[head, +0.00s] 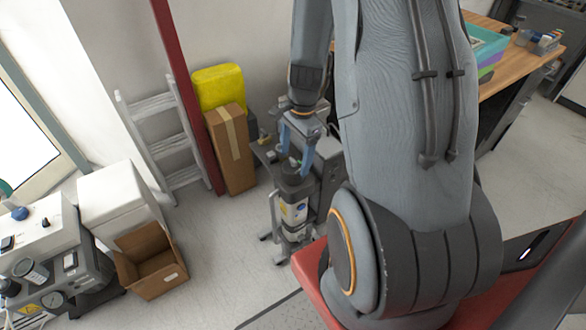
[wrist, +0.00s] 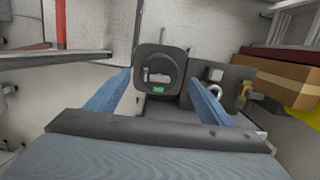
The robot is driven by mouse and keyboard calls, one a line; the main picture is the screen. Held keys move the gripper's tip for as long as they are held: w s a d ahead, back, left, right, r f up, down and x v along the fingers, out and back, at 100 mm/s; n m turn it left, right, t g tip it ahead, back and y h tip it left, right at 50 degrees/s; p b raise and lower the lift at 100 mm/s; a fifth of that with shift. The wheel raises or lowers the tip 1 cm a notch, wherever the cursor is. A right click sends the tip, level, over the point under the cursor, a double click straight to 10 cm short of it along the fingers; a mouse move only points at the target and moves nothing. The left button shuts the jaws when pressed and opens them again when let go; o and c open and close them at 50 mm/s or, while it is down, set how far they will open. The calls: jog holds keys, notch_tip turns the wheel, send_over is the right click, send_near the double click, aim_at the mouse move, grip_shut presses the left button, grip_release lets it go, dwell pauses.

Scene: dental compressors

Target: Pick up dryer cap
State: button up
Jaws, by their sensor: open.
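A dark cap, which I take to be the dryer cap (wrist: 151,61), is on top of an upright dryer unit, seen from above in the wrist view. It has a pale marking and a small green patch. In the head view the dark top (head: 297,180) sits above a light body with a blue and yellow label. My gripper (wrist: 160,90) is open, with its blue fingers spread to either side of the cap's near part. In the head view my gripper (head: 295,155) points down just above the cap. Contact between fingers and cap cannot be told.
Grey machinery (head: 325,165) stands right beside the dryer. A tall cardboard box (head: 231,150) and a yellow case (head: 218,87) stand behind, near a red post (head: 187,100) and ladder (head: 165,140). An open carton (head: 150,262) lies left. Floor between is clear.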

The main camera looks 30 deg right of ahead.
aim_at(293, 166)
jog(key=shift+s+a+f+p, duration=0.15)
jog(key=shift+f+p, duration=0.1)
jog(key=shift+f, duration=0.9)
jog(key=shift+w+a+f+p, duration=0.15)
jog(key=shift+f+p, duration=0.1)
jog(key=shift+f, duration=0.85)
jog(key=shift+s, duration=0.1)
jog(key=c, duration=1.2)
jog(key=shift+r, duration=0.1)
